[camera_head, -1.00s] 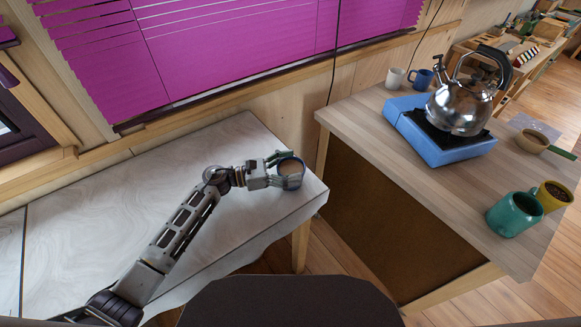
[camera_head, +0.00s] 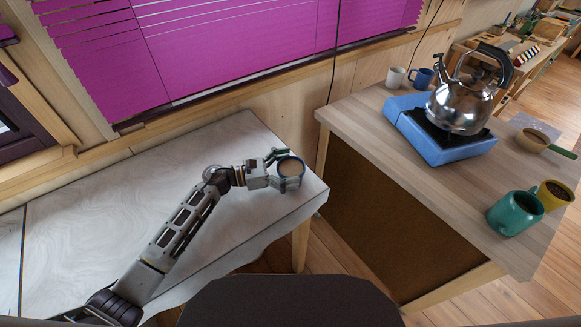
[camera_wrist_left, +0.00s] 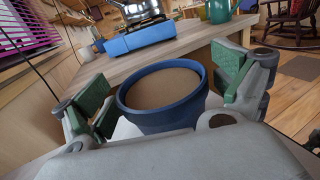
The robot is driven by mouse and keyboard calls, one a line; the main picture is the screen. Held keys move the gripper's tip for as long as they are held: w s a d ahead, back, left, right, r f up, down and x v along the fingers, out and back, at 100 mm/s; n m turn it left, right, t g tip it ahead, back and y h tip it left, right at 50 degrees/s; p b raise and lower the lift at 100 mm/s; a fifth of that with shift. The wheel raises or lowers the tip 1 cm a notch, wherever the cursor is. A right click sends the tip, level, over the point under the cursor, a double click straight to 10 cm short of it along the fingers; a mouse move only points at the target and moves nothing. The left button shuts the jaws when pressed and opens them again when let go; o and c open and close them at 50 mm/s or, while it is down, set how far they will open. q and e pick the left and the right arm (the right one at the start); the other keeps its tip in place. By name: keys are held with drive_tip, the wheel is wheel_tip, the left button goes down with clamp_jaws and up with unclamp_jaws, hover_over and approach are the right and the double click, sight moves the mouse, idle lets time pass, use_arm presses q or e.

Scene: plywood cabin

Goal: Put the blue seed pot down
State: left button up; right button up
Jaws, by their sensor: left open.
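The blue seed pot (camera_head: 291,169), round with a blue rim and filled with brown soil, stands upright at the right end of the pale marbled table (camera_head: 120,190). My left gripper (camera_head: 283,168) is open around the pot, a finger on either side. In the left wrist view the pot (camera_wrist_left: 165,98) sits between the green-padded fingers (camera_wrist_left: 162,95), with gaps showing on both sides. The pot's underside is hidden, so its contact with the table cannot be seen. My right gripper is not in view.
A wooden counter (camera_head: 400,170) stands to the right, across a gap. The marbled table's left part is clear.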

use_arm(q)
drive_tip(key=shift+r, duration=0.15)
drive_tip(key=shift+s+a, duration=0.15)
drive_tip(key=shift+a, duration=0.5)
drive_tip(key=b+v, duration=0.2)
drive_tip(key=v, duration=0.6)
drive_tip(key=shift+s+a, duration=0.1)
drive_tip(key=shift+a, duration=0.2)
drive_tip(key=shift+b+v, duration=0.35)
drive_tip(key=shift+v, duration=0.7)
wheel_tip(320, 180, up, 9)
drive_tip(key=p, duration=0.9)
drive_tip(key=shift+r+p, duration=0.55)
drive_tip(key=shift+p, duration=0.05)
